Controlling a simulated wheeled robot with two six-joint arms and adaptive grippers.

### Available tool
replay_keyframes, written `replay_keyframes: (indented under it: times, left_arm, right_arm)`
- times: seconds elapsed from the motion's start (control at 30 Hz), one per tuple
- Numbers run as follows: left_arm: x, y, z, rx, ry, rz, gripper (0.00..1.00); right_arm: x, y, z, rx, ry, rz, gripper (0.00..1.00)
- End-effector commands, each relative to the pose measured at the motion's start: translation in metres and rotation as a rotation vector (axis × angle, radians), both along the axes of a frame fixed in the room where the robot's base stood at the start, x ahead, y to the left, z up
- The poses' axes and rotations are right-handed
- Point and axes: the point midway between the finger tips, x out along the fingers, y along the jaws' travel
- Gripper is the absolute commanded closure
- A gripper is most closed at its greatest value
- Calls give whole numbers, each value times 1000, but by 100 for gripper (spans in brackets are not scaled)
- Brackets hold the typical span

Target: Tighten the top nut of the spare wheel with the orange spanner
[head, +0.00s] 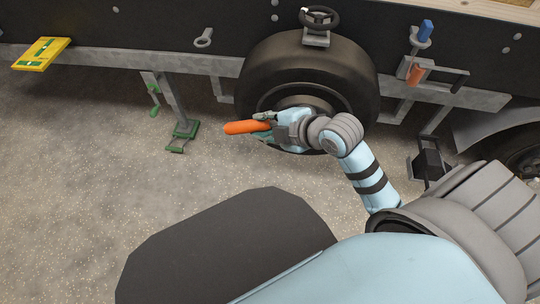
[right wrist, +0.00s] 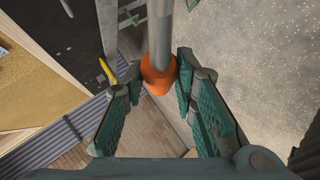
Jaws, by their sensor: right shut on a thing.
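The spare wheel (head: 262,78) is a dark tyre mounted upright against the trailer's side in the head view. My right gripper (head: 265,123) is in front of the wheel's lower part and covers some of its hub. It is shut on the orange spanner (head: 243,127), whose orange handle points left in the head view. In the right wrist view the orange grip (right wrist: 158,74) sits between the fingertips of my right gripper (right wrist: 159,84), with a grey shaft running up out of the picture. I cannot make out the top nut. My left gripper is not in view.
A black handwheel (head: 319,16) stands above the tyre. A blue-handled tool (head: 424,30) and an orange item (head: 415,75) hang at right.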

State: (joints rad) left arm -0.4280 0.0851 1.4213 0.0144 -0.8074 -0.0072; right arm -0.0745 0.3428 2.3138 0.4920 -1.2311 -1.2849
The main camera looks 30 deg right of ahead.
Motion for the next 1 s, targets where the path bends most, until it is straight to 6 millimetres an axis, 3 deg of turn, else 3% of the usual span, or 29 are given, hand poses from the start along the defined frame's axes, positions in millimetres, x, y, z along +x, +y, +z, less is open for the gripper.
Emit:
replay_keyframes:
  times: [0.03,0.13,0.27,0.5,0.8,1.0]
  left_arm:
    - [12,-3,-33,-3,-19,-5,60]
    - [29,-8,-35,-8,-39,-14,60]
    - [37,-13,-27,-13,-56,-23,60]
    - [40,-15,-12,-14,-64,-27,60]
    - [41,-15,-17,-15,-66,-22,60]
    - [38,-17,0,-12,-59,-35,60]
  right_arm:
    - [4,-5,-58,-76,-100,25,100]
    - [16,-14,-101,-218,-312,61,100]
    - [24,-20,-130,-317,-463,61,100]
    - [26,-22,-131,-358,-525,53,100]
    - [25,-23,-128,-367,-519,46,100]
    - [53,-43,-131,-368,-521,48,100]
